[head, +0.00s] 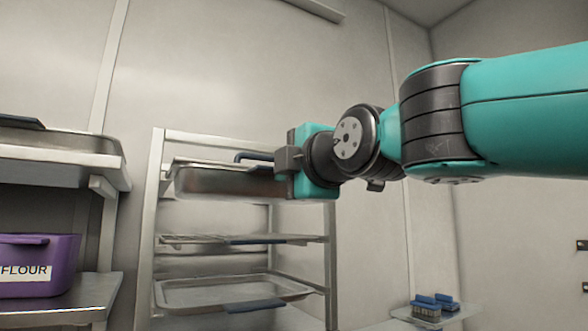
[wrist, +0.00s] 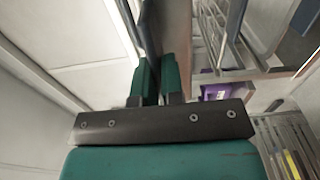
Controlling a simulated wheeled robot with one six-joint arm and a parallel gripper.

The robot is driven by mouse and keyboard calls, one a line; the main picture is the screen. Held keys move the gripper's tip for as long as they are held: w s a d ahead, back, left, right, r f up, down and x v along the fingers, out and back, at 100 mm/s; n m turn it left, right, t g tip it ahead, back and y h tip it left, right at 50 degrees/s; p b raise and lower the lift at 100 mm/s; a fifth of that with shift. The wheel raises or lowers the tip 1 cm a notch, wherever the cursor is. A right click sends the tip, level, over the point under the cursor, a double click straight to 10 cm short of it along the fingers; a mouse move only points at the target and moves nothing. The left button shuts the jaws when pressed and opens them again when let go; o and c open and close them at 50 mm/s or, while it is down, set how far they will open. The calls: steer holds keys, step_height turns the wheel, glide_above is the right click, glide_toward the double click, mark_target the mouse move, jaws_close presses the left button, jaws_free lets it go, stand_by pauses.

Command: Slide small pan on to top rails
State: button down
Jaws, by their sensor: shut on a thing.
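The small pan (head: 225,183) is a deep metal pan at the top level of the rack (head: 157,190) in the head view. It looks about level. A dark blue handle (head: 252,156) shows at its rim. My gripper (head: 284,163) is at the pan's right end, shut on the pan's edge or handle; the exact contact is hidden. In the wrist view the green fingers (wrist: 160,80) close on a dark edge of the pan. I cannot tell whether the pan's rim rests on the top rails (head: 175,161).
Below are a wire shelf (head: 240,239) and a wide tray (head: 235,291) with blue handles. At left, a shelf (head: 60,168) and a purple flour bin (head: 35,265) stand close by. Blue-topped items (head: 434,305) sit on a low surface at right.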

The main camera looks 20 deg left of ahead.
steer(key=shift+r+p+x, duration=0.2)
steer(key=shift+p+x, duration=0.6)
steer(key=shift+x, duration=0.45)
steer(key=shift+r+p+x, duration=0.15)
steer(key=shift+p+x, duration=0.65)
steer(key=shift+x, duration=3.45)
steer(key=shift+w+a+f, duration=0.15)
steer(key=shift+w+f, duration=0.15)
steer(key=shift+f, duration=0.1)
steer(key=c, duration=1.2)
jaws_free()
steer(key=shift+o, duration=0.2)
steer(key=shift+f, duration=0.2)
steer(key=o, duration=0.5)
steer(key=shift+a+f, duration=0.1)
steer(key=shift+f, duration=0.15)
steer(key=shift+r, duration=0.1)
